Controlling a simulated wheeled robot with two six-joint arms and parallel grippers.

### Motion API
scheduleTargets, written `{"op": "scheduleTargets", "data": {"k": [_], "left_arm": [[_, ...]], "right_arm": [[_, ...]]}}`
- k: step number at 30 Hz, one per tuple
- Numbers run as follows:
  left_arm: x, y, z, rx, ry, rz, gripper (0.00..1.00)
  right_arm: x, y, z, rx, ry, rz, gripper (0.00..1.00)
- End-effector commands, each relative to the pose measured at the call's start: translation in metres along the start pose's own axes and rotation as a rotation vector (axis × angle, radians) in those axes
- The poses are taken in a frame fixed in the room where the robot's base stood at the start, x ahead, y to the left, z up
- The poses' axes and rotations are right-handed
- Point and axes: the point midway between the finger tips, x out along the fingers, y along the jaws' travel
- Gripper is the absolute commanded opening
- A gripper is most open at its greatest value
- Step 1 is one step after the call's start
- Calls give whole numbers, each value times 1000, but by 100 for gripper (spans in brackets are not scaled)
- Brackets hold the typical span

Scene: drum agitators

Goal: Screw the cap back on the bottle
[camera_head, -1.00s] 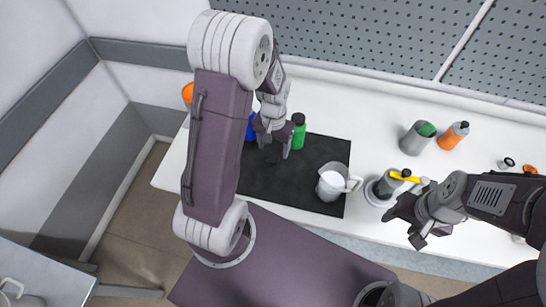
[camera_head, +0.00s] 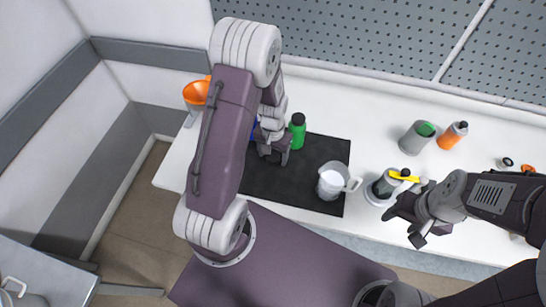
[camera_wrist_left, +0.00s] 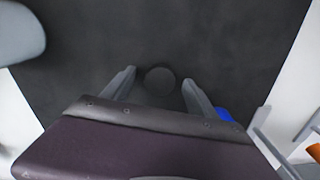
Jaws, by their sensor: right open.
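A dark round cap (camera_wrist_left: 160,80) lies on the black mat in the left wrist view, between the spread fingers of my left gripper (camera_wrist_left: 159,90), with gaps on both sides. In the head view my left gripper (camera_head: 272,154) points down over the back of the mat, and the cap cannot be made out there. A blue bottle (camera_head: 254,129) is mostly hidden behind my left arm; a bit of blue (camera_wrist_left: 225,114) shows in the wrist view. A green bottle (camera_head: 298,137) with a dark cap stands upright just right of the gripper. My right gripper (camera_head: 404,228) is open and empty near the front edge.
A white jug (camera_head: 330,184) stands on the black mat's (camera_head: 300,196) right side. A dark container (camera_head: 384,188) with a yellow piece stands close to my right gripper. A grey beaker (camera_head: 412,143) and an orange bottle (camera_head: 452,137) stand behind. An orange funnel (camera_head: 196,94) is at the far left.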

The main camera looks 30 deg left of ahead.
Motion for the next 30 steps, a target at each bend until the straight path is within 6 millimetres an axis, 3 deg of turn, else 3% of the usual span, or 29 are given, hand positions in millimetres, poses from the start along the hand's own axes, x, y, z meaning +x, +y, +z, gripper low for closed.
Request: {"op": "scheduleTargets", "data": {"k": [1,6,7,17,24,30], "left_arm": [[0,0,0,0,0,0,56],[0,0,0,0,0,0,9],[0,0,0,0,0,0,4],[-5,0,-1,0,3,0,4],[-40,0,-2,0,7,-1,4],[-65,42,-14,7,5,0,4]], "right_arm": [[0,0,0,0,0,0,54],[0,0,0,0,0,0,54],[0,0,0,0,0,0,54],[0,0,0,0,0,0,54],[4,0,0,0,0,0,54],[8,0,1,0,0,0,54]]}}
